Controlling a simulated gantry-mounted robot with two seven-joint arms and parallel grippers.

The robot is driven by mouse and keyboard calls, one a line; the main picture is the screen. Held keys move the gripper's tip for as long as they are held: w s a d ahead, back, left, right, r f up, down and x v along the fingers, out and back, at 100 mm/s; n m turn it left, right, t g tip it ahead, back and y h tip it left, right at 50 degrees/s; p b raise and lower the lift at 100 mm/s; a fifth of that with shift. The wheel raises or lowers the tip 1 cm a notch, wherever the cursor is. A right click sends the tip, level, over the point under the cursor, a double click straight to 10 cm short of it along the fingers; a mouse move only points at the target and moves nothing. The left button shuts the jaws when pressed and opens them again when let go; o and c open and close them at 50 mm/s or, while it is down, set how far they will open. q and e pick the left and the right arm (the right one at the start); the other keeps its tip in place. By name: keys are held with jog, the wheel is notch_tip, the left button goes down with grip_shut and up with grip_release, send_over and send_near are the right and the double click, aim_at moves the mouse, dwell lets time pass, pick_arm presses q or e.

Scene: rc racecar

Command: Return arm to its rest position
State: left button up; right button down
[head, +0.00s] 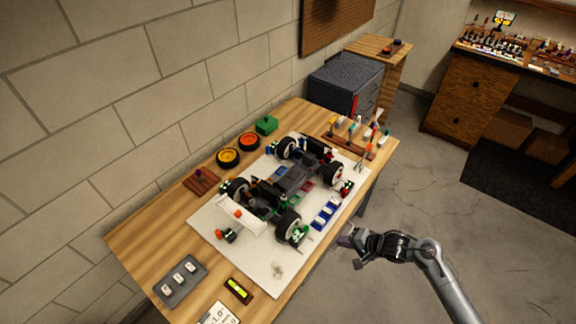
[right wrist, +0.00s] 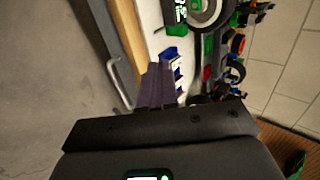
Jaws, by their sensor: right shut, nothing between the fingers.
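My right gripper (head: 346,241) is beside the table's right edge, off the car and touching nothing that I can see. In the right wrist view its fingers (right wrist: 156,88) are together with nothing between them. The RC car (head: 290,178) stands on a white mat (head: 213,222) on the wooden table, with its wheels and chassis showing. A wheel of the car also shows at the top of the right wrist view (right wrist: 207,12). My left gripper is not in the head view.
A dark cabinet (head: 345,80) stands behind. The floor (head: 450,200) right of the table is open.

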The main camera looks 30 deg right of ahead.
jog(key=s+a+r+n+g+p, duration=0.1)
jog(key=s+a+r+p, duration=0.15)
jog(key=s+a, duration=0.4)
jog(key=s+a+r+n+p, duration=0.1)
jog(key=s+a+p, duration=0.25)
jog(key=a, duration=0.55)
jog(key=s+r+n+g+h+p, duration=0.1)
jog(key=s+r+n+g+h, duration=0.2)
jog(key=s+r+n, duration=0.6)
notch_tip(320, 180, up, 4)
jog(key=n+g, duration=0.1)
jog(key=n, duration=0.3)
jog(key=shift+a+h, duration=0.25)
jog(key=shift+h, duration=0.15)
jog(key=shift+s, duration=0.1)
